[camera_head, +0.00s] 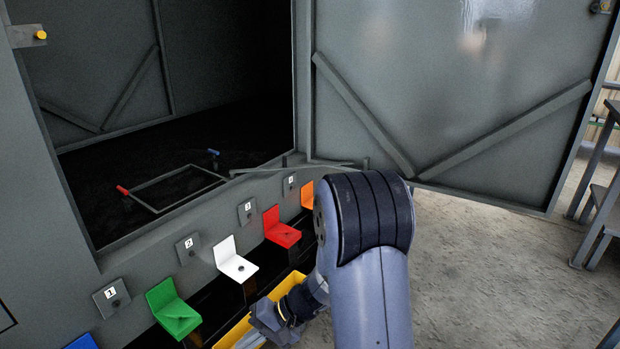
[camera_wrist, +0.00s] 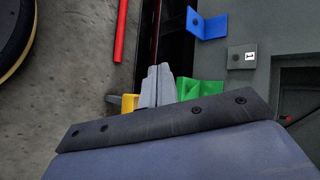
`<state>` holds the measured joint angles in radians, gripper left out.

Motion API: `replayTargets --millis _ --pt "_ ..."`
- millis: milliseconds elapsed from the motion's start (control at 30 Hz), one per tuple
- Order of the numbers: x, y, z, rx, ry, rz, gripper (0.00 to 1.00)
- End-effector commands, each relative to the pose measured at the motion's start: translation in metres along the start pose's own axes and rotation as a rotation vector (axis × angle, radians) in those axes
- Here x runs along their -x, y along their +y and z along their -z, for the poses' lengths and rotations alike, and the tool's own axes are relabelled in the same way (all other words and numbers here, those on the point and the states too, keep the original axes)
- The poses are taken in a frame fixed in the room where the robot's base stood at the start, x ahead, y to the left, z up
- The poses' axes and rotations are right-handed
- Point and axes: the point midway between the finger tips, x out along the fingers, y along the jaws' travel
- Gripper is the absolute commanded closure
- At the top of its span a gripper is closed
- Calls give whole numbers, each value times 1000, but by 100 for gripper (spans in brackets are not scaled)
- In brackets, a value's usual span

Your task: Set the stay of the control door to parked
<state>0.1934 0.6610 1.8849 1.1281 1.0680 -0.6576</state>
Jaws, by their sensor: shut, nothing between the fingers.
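The grey control door (camera_head: 450,110) stands wide open to the right of the enclosure in the head view. A thin grey bar (camera_head: 270,170), which looks like its stay, runs along the enclosure's lower sill towards the door's bottom edge; I cannot tell whether its end is latched. My gripper (camera_head: 265,330) is low in the head view, by the yellow tray and below the coloured brackets, well apart from the bar. In the wrist view my gripper's fingers (camera_wrist: 157,80) are closed together and empty. Neither the door nor the bar shows in the wrist view.
A row of brackets, including green (camera_head: 173,312), white (camera_head: 235,264) and red (camera_head: 281,230), juts out below numbered plates (camera_head: 188,248). A yellow tray (camera_head: 236,330) lies under them. A frame with red and blue ends (camera_head: 170,190) lies inside.

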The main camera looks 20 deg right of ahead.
Motion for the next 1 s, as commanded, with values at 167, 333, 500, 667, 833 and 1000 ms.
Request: replayTargets --millis 167,333,500,667,833,1000 --pt "50 -30 12 89 -1 -303 100" --pt "105 -60 44 180 106 -569 100" --pt "158 -100 79 267 263 -756 100" --pt "189 -129 100 322 376 -842 100" --pt "200 -139 108 344 420 -872 100" --pt "200 -138 109 344 421 -873 100"
